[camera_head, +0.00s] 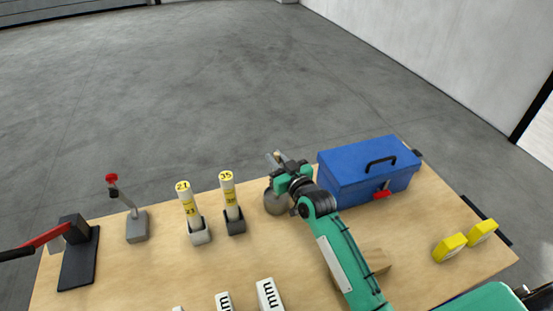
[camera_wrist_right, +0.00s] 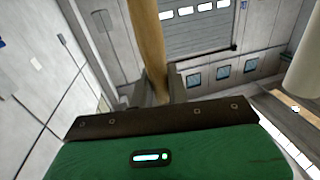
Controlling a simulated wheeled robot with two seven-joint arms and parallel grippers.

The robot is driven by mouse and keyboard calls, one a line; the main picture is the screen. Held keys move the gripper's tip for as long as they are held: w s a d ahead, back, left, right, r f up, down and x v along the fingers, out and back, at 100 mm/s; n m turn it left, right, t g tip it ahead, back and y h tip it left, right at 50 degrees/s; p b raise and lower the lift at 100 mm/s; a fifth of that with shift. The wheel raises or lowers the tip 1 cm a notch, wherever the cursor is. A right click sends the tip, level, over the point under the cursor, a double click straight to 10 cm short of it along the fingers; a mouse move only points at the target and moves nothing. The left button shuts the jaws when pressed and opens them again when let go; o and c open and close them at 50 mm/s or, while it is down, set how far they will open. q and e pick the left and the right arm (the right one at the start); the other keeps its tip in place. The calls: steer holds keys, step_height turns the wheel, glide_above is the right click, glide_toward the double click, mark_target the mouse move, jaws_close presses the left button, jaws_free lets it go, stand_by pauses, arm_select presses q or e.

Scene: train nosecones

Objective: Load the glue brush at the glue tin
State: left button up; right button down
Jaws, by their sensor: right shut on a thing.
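My right gripper (camera_head: 280,161) is above the far edge of the wooden table, over a round grey metal tin (camera_head: 275,203). The gripper and wrist hide part of the tin, and its contents cannot be seen. In the right wrist view, the gripper (camera_wrist_right: 161,92) is shut on a wooden handle (camera_wrist_right: 148,40), which looks like that of the glue brush. The brush's bristles are not visible, so I cannot tell whether they touch the tin or carry glue. My left gripper is not in view.
A blue toolbox (camera_head: 350,170) stands right of the tin. Two labelled tubes (camera_head: 188,203) (camera_head: 230,196) stand in holders to its left. A red-handled lever device (camera_head: 75,245) is at far left. Yellow items (camera_head: 450,247) lie at right; a wooden block (camera_head: 374,263) is nearer.

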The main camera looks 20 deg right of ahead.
steer(key=shift+r+p, duration=3)
steer(key=shift+r, duration=0.5)
steer(key=shift+f, duration=0.15)
